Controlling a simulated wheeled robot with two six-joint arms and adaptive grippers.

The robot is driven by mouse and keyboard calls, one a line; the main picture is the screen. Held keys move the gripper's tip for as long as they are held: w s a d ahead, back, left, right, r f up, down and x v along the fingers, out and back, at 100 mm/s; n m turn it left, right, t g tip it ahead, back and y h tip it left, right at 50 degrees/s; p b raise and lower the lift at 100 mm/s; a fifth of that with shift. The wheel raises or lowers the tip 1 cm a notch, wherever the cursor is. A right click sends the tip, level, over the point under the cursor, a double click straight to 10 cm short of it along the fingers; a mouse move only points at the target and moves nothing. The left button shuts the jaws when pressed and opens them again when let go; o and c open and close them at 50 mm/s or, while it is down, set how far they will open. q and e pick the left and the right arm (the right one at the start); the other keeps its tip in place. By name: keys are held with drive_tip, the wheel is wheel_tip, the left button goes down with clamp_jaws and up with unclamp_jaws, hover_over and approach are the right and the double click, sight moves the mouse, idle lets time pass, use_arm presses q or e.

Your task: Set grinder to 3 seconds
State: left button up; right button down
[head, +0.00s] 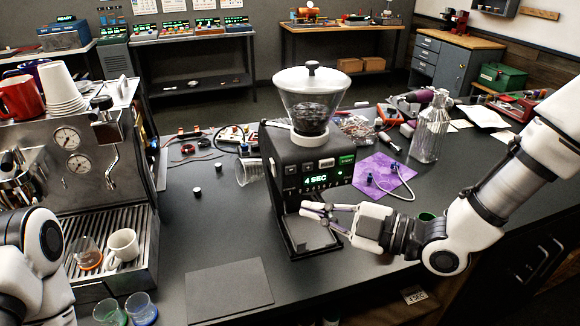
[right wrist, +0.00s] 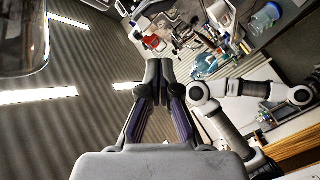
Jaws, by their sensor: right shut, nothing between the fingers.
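The black grinder (head: 290,165) stands upright on the counter in the head view, with a clear hopper (head: 311,95) of dark beans on top. Its green display (head: 317,179) reads 4 SEC. Small buttons sit beside and above the display, one of them green (head: 347,159). My right gripper (head: 308,210) is shut and empty, in front of the grinder's lower front, below the display; I cannot tell whether it touches. It also shows shut in the right wrist view (right wrist: 158,65). My left arm shows at the lower left of the head view, but its gripper is out of frame.
An espresso machine (head: 75,150) with cups stands at the left. A dark mat (head: 228,290) lies on the counter's front. A purple cloth (head: 383,175) with a white cable and a glass bottle (head: 430,128) are right of the grinder. Small glasses (head: 140,308) stand at the front left.

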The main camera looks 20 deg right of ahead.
sight(291, 170)
drive_tip(key=w, duration=0.8)
drive_tip(key=shift+w, duration=0.25)
drive_tip(key=shift+a, duration=0.1)
idle(1.1)
drive_tip(key=shift+w+r, duration=0.1)
drive_tip(key=shift+w, duration=0.3)
drive_tip(key=shift+w, duration=0.35)
idle(0.6)
drive_tip(key=shift+s+b, duration=0.4)
drive_tip(key=shift+s, duration=0.4)
drive_tip(key=shift+s, duration=0.1)
